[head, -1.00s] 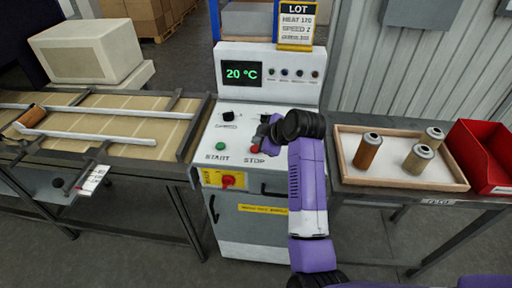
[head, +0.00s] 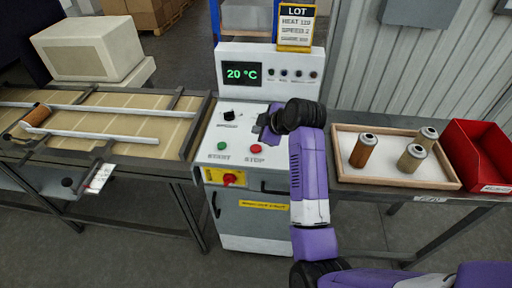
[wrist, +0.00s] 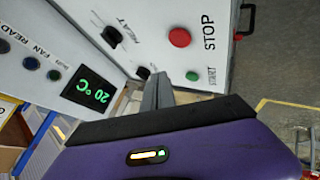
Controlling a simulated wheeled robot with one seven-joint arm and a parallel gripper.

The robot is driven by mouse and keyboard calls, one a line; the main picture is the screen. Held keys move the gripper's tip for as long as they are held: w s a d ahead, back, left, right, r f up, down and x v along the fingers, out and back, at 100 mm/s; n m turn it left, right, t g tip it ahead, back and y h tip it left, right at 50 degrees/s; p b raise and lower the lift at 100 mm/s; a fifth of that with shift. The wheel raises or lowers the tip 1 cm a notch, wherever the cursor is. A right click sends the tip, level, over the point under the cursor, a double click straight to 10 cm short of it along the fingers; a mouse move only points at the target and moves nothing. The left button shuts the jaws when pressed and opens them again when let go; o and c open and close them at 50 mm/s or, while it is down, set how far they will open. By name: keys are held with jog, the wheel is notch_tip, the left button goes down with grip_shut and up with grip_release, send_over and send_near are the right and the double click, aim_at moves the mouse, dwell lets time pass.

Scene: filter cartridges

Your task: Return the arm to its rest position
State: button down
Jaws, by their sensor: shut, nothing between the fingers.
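My purple arm (head: 309,165) reaches up in front of the control cabinet (head: 240,232) in the head view. My gripper (head: 266,124) is over the right part of the sloped panel, behind the red STOP button (head: 256,148) and apart from it. In the wrist view the gripper fingers (wrist: 157,92) are together and empty. The STOP button (wrist: 179,37) and the green START button (wrist: 192,76) show there beyond the fingers. The display (head: 241,74) reads 20 °C.
A wooden tray (head: 345,179) with three filter cartridges stands on the right table, beside a red bin (head: 478,155). A conveyor (head: 110,128) with one brown cartridge (head: 35,116) is at left. A red switch on yellow (head: 229,179) is on the cabinet front.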

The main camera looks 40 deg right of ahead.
dwell(0.4)
jog(key=w+d+r+m+t+h, duration=0.2)
jog(key=d+r+m+t+h, duration=0.15)
jog(key=r, duration=0.35)
jog(key=s+a+r+m+t+h, duration=0.2)
jog(key=s+a, duration=0.1)
jog(key=s, duration=0.1)
jog(key=s+a+f+y+b, duration=0.2)
jog(key=s+a, duration=0.6)
jog(key=s, duration=0.4)
jog(key=s+a+f+m+y+b, duration=0.1)
jog(key=s+a+f+y+b, duration=0.1)
jog(key=s+a+f, duration=0.3)
jog(key=s+a+f+y+b, duration=0.1)
jog(key=s+a+f+y, duration=0.2)
jog(key=s+a, duration=0.9)
jog(key=s+f, duration=0.1)
jog(key=s, duration=0.7)
jog(key=shift+a+f+b, duration=0.15)
jog(key=shift+f+b, duration=0.1)
jog(key=shift+b, duration=0.15)
